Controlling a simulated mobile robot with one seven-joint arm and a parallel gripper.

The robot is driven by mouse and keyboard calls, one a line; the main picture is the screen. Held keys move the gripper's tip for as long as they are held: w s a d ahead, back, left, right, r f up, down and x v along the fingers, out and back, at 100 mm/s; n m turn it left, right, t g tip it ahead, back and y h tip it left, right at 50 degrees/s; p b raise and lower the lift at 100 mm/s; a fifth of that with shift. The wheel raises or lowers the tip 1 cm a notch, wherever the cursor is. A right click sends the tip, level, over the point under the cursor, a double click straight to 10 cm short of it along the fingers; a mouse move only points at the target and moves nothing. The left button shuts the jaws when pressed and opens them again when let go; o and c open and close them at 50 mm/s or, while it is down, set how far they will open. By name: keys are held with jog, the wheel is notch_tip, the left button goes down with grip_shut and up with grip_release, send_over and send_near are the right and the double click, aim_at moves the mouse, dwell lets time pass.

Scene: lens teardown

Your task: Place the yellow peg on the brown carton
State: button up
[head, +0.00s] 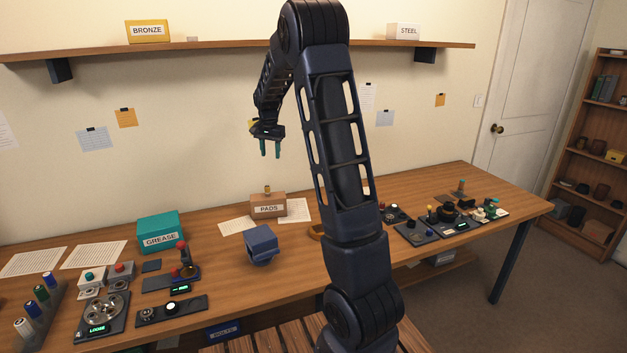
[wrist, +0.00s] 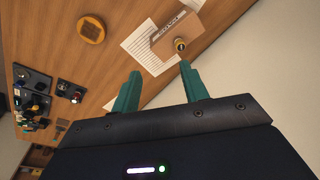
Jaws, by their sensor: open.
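The brown carton (head: 266,208), labelled PADS, stands on the wooden bench against the wall side. A small yellow peg (head: 267,188) stands upright on top of it. In the wrist view the peg (wrist: 180,43) shows yellow and dark, on the carton (wrist: 163,46) near its edge. My gripper (head: 270,155) is open and empty, in the air above the carton and peg. Its two teal fingers (wrist: 160,71) are spread apart in the wrist view, with nothing between them and clear of the peg.
White papers (head: 236,226) lie beside the carton. A teal GREASE box (head: 160,232) and a blue block (head: 261,244) stand nearby. A round wooden piece (wrist: 91,28) lies on the bench. Devices (head: 418,232) crowd the right. A shelf (head: 230,46) runs along the wall above.

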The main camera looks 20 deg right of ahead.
jog(key=s+d+r+n, duration=0.1)
jog(key=s+r, duration=0.3)
jog(key=s, duration=0.4)
jog(key=s+r+n+t, duration=0.1)
jog(key=s+r+n, duration=0.15)
jog(key=s, duration=0.45)
jog(key=s+d+r, duration=0.1)
jog(key=s+r, duration=0.3)
jog(key=s, duration=0.4)
jog(key=s+f+n+t, duration=0.1)
jog(key=s+n, duration=0.1)
jog(key=s, duration=0.8)
jog(key=s+f+n+t, duration=0.1)
jog(key=s+f+n, duration=0.1)
jog(key=s, duration=0.9)
jog(key=shift+s+a, duration=0.25)
jog(key=shift+s, duration=0.05)
